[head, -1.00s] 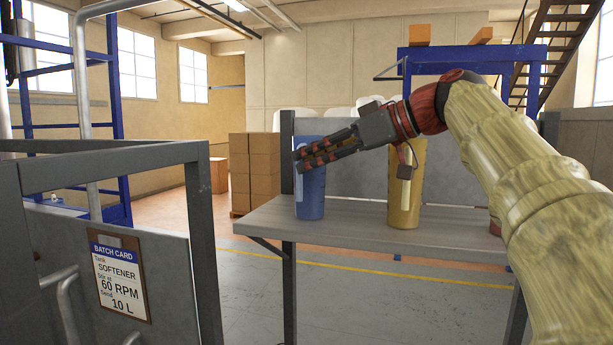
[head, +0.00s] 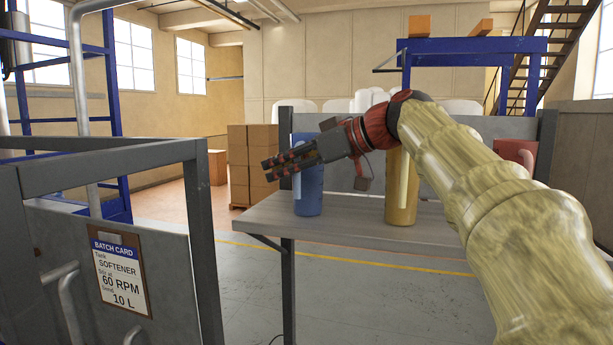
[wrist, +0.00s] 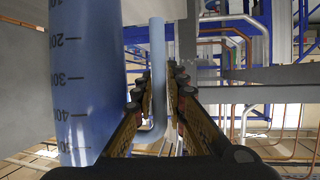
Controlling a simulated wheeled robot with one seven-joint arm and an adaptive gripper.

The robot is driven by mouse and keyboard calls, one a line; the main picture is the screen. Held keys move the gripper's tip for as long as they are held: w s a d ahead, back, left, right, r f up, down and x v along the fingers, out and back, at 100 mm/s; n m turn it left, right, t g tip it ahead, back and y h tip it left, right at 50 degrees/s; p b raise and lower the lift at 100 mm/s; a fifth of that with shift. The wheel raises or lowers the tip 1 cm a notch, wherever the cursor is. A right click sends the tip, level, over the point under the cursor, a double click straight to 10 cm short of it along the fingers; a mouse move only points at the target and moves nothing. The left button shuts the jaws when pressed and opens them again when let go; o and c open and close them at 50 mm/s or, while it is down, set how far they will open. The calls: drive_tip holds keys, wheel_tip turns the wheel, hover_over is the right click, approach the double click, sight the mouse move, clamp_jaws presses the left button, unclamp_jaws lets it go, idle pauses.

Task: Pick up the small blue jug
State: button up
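The small blue jug (head: 309,190) stands upright on the grey bench (head: 345,232), near its left end. My gripper (head: 268,170) crosses in front of the jug's upper part in the head view and hides some of it. In the wrist view the jug's body (wrist: 88,85), with dark volume marks, fills the left side. Its pale blue handle (wrist: 158,70) runs between the two fingers of my gripper (wrist: 165,80). The fingers are apart, with gaps beside the handle, and do not visibly clamp it.
A yellow jug (head: 401,205) stands right of the blue one, partly behind my arm. A red jug (head: 517,153) is farther right. A grey railing (head: 204,240) with a batch card (head: 119,277) stands at the left. Cardboard boxes (head: 252,160) are behind.

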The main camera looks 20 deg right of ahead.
sight(302, 141)
clamp_jaws()
drive_tip(key=shift+r, duration=0.1)
idle(0.7)
drive_tip(key=d+r, duration=0.1)
drive_tip(key=r, duration=0.1)
drive_tip(key=d+r, duration=0.2)
drive_tip(key=r, duration=0.1)
drive_tip(key=d+r, duration=0.1)
drive_tip(key=r, duration=0.2)
drive_tip(key=shift+s+d+r, duration=0.15)
drive_tip(key=shift+s+d, duration=0.1)
drive_tip(key=s+d+r+p, duration=0.1)
drive_tip(key=d+r+p, duration=0.2)
drive_tip(key=d, duration=0.6)
drive_tip(key=shift+s+d+r, duration=0.15)
drive_tip(key=shift+s+r, duration=0.25)
drive_tip(key=shift+r, duration=0.45)
